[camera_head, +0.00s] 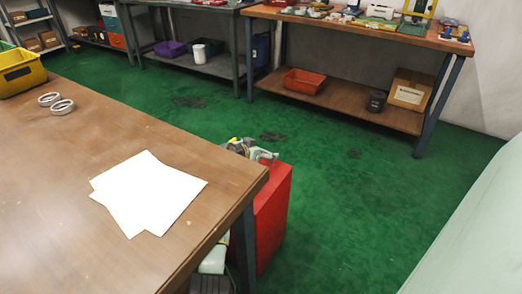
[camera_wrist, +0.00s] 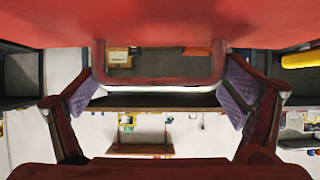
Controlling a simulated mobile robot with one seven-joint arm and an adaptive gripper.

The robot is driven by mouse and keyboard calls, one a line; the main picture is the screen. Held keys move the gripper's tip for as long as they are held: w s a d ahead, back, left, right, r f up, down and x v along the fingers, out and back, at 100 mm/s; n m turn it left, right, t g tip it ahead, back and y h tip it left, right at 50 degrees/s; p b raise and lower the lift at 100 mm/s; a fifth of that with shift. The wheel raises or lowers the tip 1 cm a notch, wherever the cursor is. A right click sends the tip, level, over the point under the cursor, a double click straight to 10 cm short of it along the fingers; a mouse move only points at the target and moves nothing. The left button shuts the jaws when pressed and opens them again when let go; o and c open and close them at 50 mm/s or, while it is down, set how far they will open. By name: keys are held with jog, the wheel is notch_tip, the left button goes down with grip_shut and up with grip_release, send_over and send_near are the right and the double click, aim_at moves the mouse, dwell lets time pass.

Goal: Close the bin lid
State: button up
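In the head view a red box-like body (camera_head: 272,215), which may be the bin, stands on the floor just past the table's right corner. I cannot make out its lid there. In the wrist view a large red surface (camera_wrist: 160,22) fills the top edge, very close. A dark red U-shaped loop (camera_wrist: 160,81) shows against it; I cannot tell if it is a handle. My gripper (camera_wrist: 158,97) is open, its purple-padded fingers wide apart, one on each side of the loop. No grip on it shows. My gripper is not visible in the head view.
A wooden table (camera_head: 60,195) holds white sheets (camera_head: 148,192), two metal rings (camera_head: 62,106) and a yellow bin (camera_head: 20,72). Grey and yellow items (camera_head: 250,150) show at the red body's top. A bench (camera_head: 350,110) stands behind; green floor (camera_head: 350,200) between is clear.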

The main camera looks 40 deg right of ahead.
jog(key=shift+o, duration=0.8)
jog(key=shift+w+a+f, duration=0.1)
jog(key=shift+w+f, duration=0.15)
jog(key=shift+s+r, duration=0.1)
jog(key=v, duration=0.7)
jog(key=shift+s+a, duration=0.1)
jog(key=shift+a, duration=0.05)
jog(key=shift+r, duration=0.1)
